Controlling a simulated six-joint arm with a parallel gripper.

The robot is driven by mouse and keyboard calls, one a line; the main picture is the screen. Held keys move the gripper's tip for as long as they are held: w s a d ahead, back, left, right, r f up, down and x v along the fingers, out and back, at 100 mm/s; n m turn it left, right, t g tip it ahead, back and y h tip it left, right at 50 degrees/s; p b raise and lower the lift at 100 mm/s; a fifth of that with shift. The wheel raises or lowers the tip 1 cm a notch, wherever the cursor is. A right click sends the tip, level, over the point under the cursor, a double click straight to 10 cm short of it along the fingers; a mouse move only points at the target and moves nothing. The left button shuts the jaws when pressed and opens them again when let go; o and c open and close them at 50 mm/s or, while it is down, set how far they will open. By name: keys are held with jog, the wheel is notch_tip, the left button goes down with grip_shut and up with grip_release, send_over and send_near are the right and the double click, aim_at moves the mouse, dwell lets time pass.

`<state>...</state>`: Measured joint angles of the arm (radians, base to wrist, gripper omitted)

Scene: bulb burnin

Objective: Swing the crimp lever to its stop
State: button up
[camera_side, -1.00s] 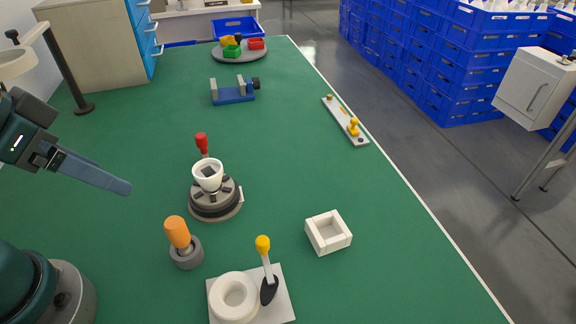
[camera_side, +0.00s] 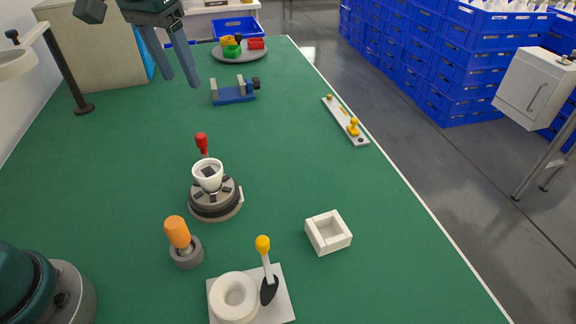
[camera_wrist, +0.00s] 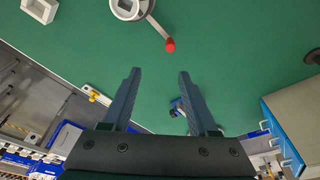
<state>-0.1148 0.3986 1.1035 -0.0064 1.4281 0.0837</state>
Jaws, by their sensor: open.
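A lever with a red knob (camera_side: 202,139) rises behind a round grey-and-black base (camera_side: 215,208) that bears a white cup (camera_side: 208,177). In the wrist view the red knob (camera_wrist: 170,45) ends a grey arm that sticks out from the base at the top edge. A second lever, with a yellow knob (camera_side: 263,243), stands on a white plate (camera_side: 285,307) beside a white ring (camera_side: 233,297). Which lever is the crimp lever is not marked. My gripper (camera_side: 181,82) is open and empty, high up at the upper left, apart from both levers. Its fingers (camera_wrist: 159,75) point toward the table.
An orange-handled tool (camera_side: 178,233) stands in a grey holder in front of the round base. A white square tray (camera_side: 328,233) lies to the right. A blue vise (camera_side: 234,93) and a yellow-knobbed strip (camera_side: 346,122) sit farther back.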

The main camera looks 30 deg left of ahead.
jog(key=g, duration=0.1)
send_over(200, 135)
jog(key=f, duration=0.7)
jog(key=shift+d, duration=0.35)
jog(key=f, duration=0.1)
jog(key=f+g, duration=0.1)
jog(key=f, duration=0.1)
jog(key=shift+a+f+n, duration=0.3)
jog(key=shift+a+f, duration=0.05)
jog(key=shift+f, duration=2.6)
jog(key=shift+c, duration=0.3)
grip_shut()
